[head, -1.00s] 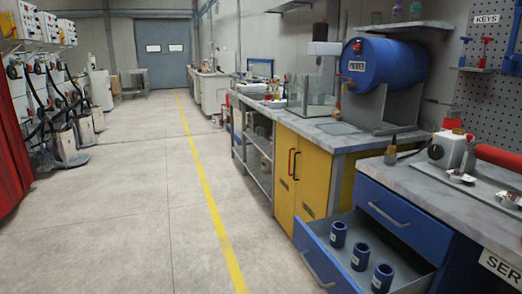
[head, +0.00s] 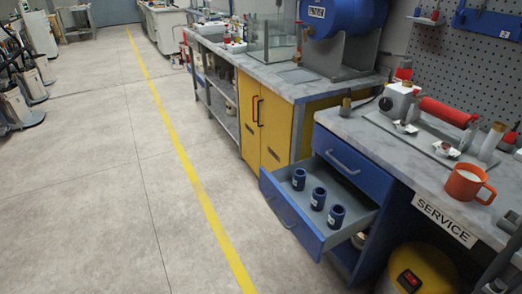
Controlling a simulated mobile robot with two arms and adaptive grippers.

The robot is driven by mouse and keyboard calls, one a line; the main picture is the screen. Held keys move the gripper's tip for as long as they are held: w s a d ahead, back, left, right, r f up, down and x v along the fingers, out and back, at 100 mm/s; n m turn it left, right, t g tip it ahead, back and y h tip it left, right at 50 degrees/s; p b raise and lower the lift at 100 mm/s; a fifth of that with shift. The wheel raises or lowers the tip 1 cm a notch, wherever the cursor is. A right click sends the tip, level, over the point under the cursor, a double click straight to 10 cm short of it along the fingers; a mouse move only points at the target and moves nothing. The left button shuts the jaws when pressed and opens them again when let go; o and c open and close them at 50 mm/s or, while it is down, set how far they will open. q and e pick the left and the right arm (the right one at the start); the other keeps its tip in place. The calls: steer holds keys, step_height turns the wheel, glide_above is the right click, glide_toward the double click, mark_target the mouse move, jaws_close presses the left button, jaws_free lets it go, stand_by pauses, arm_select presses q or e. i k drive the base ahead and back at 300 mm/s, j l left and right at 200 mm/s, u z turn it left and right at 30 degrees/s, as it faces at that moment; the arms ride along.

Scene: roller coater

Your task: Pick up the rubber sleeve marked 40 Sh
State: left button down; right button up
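Three dark blue sleeves stand upright in a row in an open blue drawer (head: 361,215) of the service bench. The far sleeve (head: 298,179), the middle sleeve (head: 318,199) and the near sleeve (head: 336,217) each carry a small white label. The labels are too small to read, so I cannot tell which is marked 40 Sh. Neither of my grippers is in view.
The bench top (head: 365,133) above holds a red roller (head: 447,112) and an orange mug (head: 468,184). A closed blue drawer (head: 345,156) is above the open one. A yellow cabinet (head: 262,125) stands beyond. The floor (head: 110,210) left is clear.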

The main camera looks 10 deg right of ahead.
mark_target(299, 180)
steer(key=i+j+z, duration=0.1)
steer(key=z, duration=1.1)
steer(key=i+j+z, duration=0.1)
steer(key=j+z, duration=0.3)
steer(key=j, duration=0.4)
steer(key=j+z, duration=0.35)
steer(key=j, duration=0.45)
steer(key=k+j+z, duration=0.15)
steer(key=j+z, duration=0.25)
steer(key=j, duration=0.4)
steer(key=k+j, duration=0.1)
steer(key=j, duration=0.7)
steer(key=k, duration=0.05)
